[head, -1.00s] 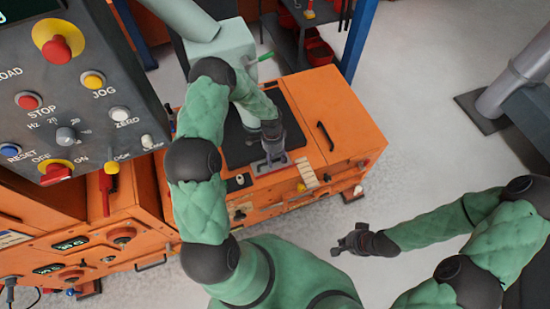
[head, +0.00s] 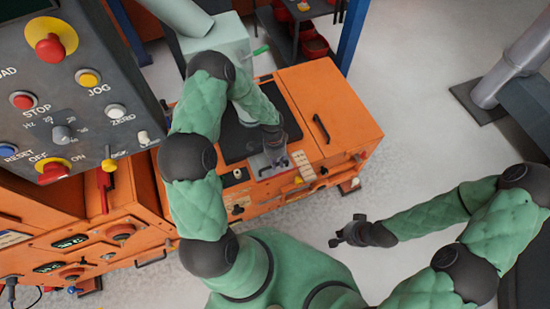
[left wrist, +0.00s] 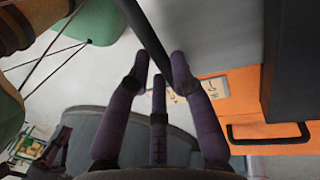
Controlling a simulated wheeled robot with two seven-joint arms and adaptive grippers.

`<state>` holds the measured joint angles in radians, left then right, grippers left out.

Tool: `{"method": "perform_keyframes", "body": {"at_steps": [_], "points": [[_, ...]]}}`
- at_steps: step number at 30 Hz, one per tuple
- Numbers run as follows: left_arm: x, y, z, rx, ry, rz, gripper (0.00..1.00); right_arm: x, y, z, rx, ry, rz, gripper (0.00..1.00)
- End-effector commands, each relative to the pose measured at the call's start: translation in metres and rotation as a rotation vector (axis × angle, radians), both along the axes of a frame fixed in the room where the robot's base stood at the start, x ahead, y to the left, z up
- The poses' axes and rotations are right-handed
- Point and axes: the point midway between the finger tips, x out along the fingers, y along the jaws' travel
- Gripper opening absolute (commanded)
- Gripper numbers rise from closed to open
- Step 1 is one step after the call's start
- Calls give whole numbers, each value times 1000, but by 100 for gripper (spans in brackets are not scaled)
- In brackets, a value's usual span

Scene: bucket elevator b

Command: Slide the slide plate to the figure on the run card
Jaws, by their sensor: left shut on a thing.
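My left gripper (head: 275,155) reaches down over the front of the orange machine's top. It is shut on a thin dark upright piece (left wrist: 147,35), which stands between its fingers in the left wrist view. In the head view a small grey plate (head: 259,162), which looks like the slide plate, lies right at the fingers, partly hidden by them. A pale strip (head: 303,165) lies just right of it; its marks are too small to read. My right gripper (head: 345,234) looks open and empty over the floor. I cannot pick out the run card.
The orange machine (head: 335,105) has a black handle (head: 321,129) on its right part. A grey control panel (head: 75,90) with buttons stands close at upper left. A grey post (head: 510,65) stands at right. Bare floor (head: 420,110) lies between.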

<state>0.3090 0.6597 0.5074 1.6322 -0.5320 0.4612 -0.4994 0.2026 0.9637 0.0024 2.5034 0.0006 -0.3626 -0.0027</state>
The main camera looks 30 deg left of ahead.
Motion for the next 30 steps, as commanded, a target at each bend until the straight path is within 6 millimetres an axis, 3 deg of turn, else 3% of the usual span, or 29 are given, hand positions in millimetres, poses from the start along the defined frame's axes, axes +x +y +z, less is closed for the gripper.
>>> {"method": "perform_keyframes", "body": {"at_steps": [2, 3, 6, 19, 30], "points": [[0, 0, 0, 0, 1, 0, 0, 0, 0, 0, 0, 0, 0, 0], [0, 0, 0, 0, 1, 0, 26, 0, 0, 0, 0, 0, 0, 0], [0, 0, 0, -1, 1, 0, 47, 0, 0, 0, 0, 0, 0, 0], [2, 2, 8, 1, -3, 1, 47, 0, 0, 0, 0, 0, 0, 0], [11, 12, 73, 2, -4, 1, 47, 0, 0, 0, 0, 0, 0, 0]]}}
